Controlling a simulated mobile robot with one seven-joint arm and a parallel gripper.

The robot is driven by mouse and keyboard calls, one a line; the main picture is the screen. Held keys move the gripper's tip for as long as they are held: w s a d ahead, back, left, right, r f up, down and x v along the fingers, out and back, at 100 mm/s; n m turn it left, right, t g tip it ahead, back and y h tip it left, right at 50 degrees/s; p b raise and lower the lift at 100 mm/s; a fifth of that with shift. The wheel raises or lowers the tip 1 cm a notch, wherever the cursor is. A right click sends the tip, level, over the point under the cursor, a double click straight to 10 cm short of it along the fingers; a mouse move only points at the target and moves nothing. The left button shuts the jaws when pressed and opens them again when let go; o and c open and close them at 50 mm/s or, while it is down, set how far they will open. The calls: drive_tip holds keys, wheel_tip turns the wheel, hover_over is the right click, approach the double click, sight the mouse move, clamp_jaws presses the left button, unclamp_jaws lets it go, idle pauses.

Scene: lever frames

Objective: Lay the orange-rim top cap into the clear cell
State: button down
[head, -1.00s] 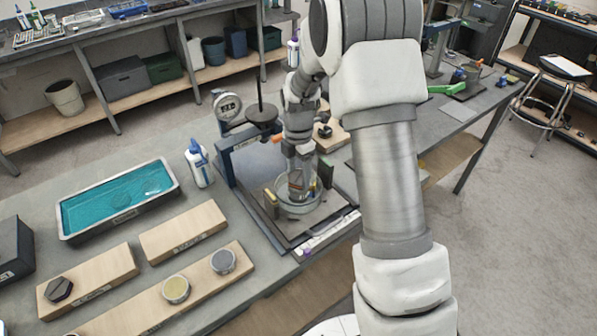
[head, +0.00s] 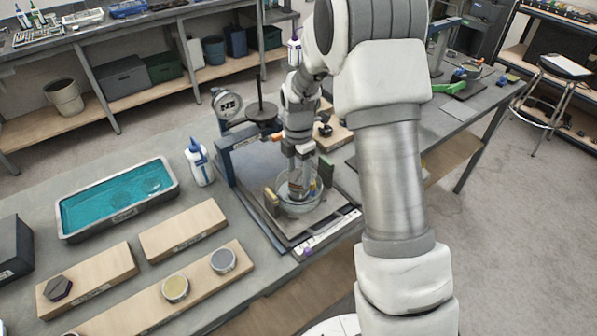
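My gripper (head: 298,189) points down into the mouth of the cell. A small brownish-orange patch shows at its fingertips, but it is too small to tell whether this is the orange-rim top cap. The fingers and the cell's inside are partly hidden, so I cannot tell whether the gripper is open or shut. I cannot make out an orange-rim cap elsewhere.
A white squeeze bottle (head: 200,167) and a teal liquid tray (head: 72,235) stand left. Wooden boards hold a yellow-topped disc (head: 176,287), a grey disc (head: 223,261) and a dark hexagonal piece (head: 58,288).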

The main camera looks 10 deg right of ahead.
unclamp_jaws()
wheel_tip(320, 180, up, 17)
drive_tip(key=s+r+m+t, duration=0.2)
drive_tip(key=s+r+m, duration=0.4)
drive_tip(key=s, duration=0.1)
drive_tip(key=s+r+m+t, duration=0.1)
drive_tip(key=s+m+t, duration=0.2)
drive_tip(key=s+m, duration=1.3)
drive_tip(key=s, duration=0.3)
drive_tip(key=shift+s+r+m+t, duration=0.2)
drive_tip(key=shift+m+t, duration=0.1)
